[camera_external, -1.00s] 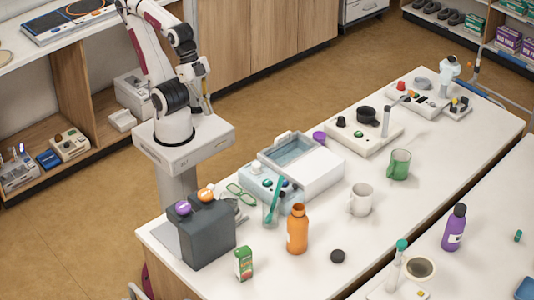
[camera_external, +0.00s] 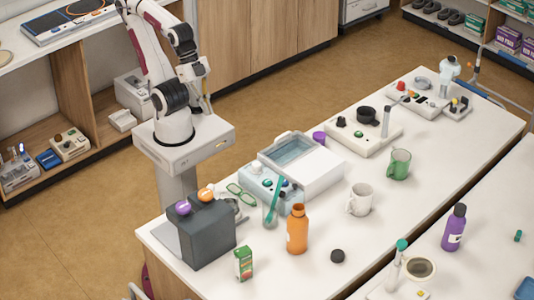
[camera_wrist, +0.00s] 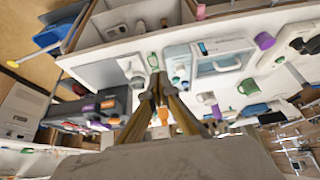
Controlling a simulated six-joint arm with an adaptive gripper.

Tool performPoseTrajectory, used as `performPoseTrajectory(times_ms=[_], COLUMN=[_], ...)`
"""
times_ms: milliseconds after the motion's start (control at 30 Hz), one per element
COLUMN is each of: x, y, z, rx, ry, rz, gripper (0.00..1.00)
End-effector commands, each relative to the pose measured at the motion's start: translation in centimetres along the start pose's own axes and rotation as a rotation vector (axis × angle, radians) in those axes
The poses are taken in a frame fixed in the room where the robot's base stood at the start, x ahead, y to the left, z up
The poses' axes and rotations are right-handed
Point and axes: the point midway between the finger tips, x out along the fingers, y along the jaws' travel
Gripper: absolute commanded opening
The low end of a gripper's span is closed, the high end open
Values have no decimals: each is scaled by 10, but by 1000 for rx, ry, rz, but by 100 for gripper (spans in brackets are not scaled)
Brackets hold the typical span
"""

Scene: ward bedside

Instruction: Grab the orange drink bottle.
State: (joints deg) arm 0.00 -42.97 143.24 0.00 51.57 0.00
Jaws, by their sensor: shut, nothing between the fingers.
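The orange drink bottle (camera_external: 297,230) stands upright and open-topped on the white table in the external view, right of the dark grey box. In the wrist view a small orange patch (camera_wrist: 163,116) shows between my finger links; it may be the bottle, mostly hidden. My gripper (camera_wrist: 158,80) shows in the wrist view with its fingers together and empty. In the external view it is small, beside my raised arm above the base, well apart from the bottle and left of it.
A dark grey box (camera_external: 208,238) with purple and orange lids stands left of the bottle. A clear cup (camera_external: 270,215) with a teal stick is close behind it. A juice carton (camera_external: 243,263), black cap (camera_external: 337,256) and white mug (camera_external: 360,199) stand around it.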

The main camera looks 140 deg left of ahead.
Motion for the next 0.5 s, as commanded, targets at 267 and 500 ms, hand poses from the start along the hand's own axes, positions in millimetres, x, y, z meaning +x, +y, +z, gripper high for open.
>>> performPoseTrajectory(times_ms=[267,500], x=[0,0], y=[0,0], z=[0,0], rx=[0,0], ry=[0,0], rz=[0,0], gripper=[0,60])
